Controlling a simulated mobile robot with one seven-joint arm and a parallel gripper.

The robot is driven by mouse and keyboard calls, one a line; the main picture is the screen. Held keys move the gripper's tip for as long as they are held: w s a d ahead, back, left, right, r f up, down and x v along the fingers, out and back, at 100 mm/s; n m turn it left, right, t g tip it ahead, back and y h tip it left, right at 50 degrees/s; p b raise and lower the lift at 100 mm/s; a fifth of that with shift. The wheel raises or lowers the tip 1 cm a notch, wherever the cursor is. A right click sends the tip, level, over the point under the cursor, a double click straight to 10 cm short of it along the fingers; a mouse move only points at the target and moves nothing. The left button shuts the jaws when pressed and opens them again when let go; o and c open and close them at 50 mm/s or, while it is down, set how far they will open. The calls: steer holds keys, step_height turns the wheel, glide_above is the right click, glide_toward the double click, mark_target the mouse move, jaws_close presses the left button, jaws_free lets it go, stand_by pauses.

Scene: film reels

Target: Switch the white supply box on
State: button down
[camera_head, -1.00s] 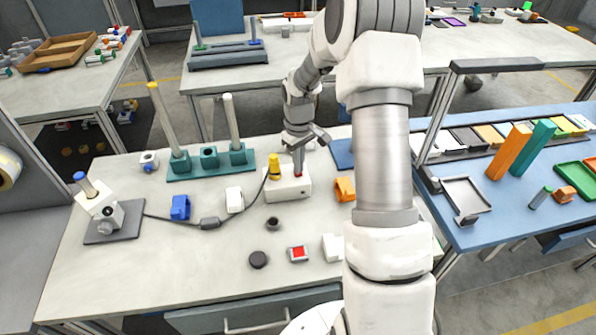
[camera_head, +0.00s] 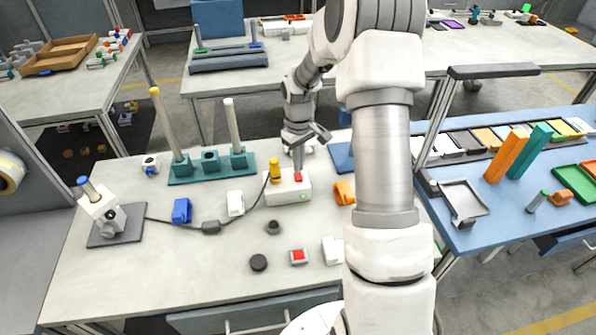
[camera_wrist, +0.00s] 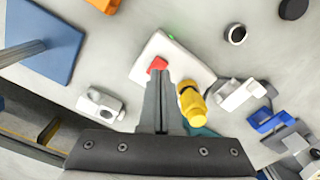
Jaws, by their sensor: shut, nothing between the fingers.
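The white supply box (camera_head: 288,192) stands on the grey table, with a red switch (camera_head: 298,177) on top. A small green light (camera_head: 304,197) shows on its front. A yellow plug (camera_head: 275,168) stands upright in the box's top left, with a dark cable leading off left. My gripper (camera_head: 298,169) is shut and empty, pointing down with its tips at the red switch. In the wrist view the fingertips (camera_wrist: 159,80) partly cover the red switch (camera_wrist: 158,64); whether they touch it I cannot tell. The green light (camera_wrist: 170,37) glows there at the box edge.
The cable runs through a dark block (camera_head: 211,227) to a white device (camera_head: 103,210) on the left. A teal rack (camera_head: 212,168) with upright rods stands behind. A white block (camera_head: 235,203), an orange piece (camera_head: 344,192) and a red-topped button (camera_head: 298,257) lie near the box.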

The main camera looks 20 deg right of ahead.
steer(key=shift+r+p, duration=1.2)
steer(key=shift+r, duration=0.9)
step_height(320, 180, up, 10)
steer(key=t, duration=0.1)
glide_above(298, 178)
steer(key=s+a, duration=0.2)
steer(key=s, duration=0.2)
steer(key=s+a+r+m+t+h, duration=0.1)
steer(key=s+a+r, duration=0.1)
steer(key=s+r, duration=0.15)
steer(key=s+a+r+m+t, duration=0.1)
steer(key=s+a+r, duration=0.15)
steer(key=r, duration=0.25)
steer(key=s+a+r+m+t, duration=0.1)
steer(key=s+r, duration=0.1)
steer(key=s, duration=0.6)
steer(key=s+a+r+t+y, duration=0.1)
steer(key=s+a+r, duration=0.1)
steer(key=s, duration=0.6)
steer(key=shift+s+a+r+m+t, duration=0.2)
steer(key=shift+a+r+m+t, duration=0.15)
steer(key=shift+r, duration=0.35)
